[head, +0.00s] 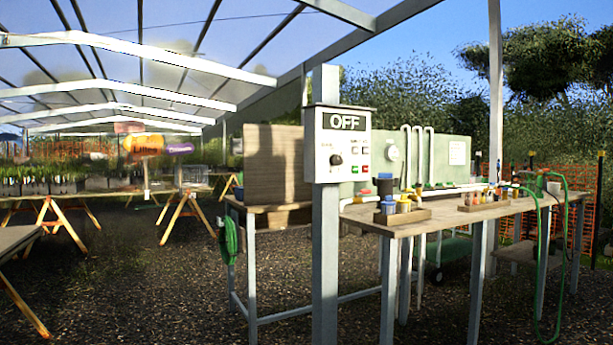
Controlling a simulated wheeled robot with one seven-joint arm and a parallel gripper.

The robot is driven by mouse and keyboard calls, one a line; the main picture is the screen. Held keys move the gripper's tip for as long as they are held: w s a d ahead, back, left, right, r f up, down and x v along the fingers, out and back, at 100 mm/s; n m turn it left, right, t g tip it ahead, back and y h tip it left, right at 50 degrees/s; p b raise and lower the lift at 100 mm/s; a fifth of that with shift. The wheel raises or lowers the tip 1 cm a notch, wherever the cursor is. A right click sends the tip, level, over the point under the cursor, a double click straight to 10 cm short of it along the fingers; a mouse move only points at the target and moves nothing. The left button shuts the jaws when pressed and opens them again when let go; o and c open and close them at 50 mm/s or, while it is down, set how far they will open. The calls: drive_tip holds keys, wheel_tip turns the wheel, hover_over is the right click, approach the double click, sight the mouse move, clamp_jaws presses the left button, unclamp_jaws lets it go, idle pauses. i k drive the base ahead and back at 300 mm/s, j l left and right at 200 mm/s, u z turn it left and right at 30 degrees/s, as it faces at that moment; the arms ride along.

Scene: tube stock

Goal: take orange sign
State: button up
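An orange sign (146,143) shows far off at the left, above the plant tables under the greenhouse roof. It is small and blurred, so I cannot read it or tell what holds it up. A purple sign (180,148) is just to its right, and a dull reddish panel (128,127) is above and behind it. My gripper is not in view.
A post with an OFF control box (337,145) stands close in front. A workbench (450,212) with small containers is at the right, with a green hose (540,330) hanging down. Trestle tables (62,196) stand at the left. Dark gravel floor (130,270) lies open between.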

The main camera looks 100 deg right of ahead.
sight(146, 148)
drive_tip(key=z, duration=3.15)
drive_tip(key=i+j+u, duration=0.35)
drive_tip(key=i, duration=0.4)
drive_tip(key=i+u, duration=0.4)
drive_tip(key=i, duration=3.5)
drive_tip(key=i+z, duration=0.15)
drive_tip(key=i, duration=0.65)
drive_tip(key=i+j, duration=0.2)
drive_tip(key=i, duration=0.55)
drive_tip(key=i+l+z, duration=0.15)
drive_tip(key=i+z, duration=0.3)
drive_tip(key=i, duration=0.4)
drive_tip(key=i+j+z, duration=0.1)
drive_tip(key=i+z, duration=0.35)
drive_tip(key=i, duration=0.4)
drive_tip(key=i+l+z, duration=0.4)
drive_tip(key=i+l, duration=0.45)
drive_tip(key=i, duration=0.15)
drive_tip(key=i+l, duration=0.1)
drive_tip(key=l, duration=0.2)
drive_tip(key=i+l, duration=0.15)
drive_tip(key=l, duration=0.2)
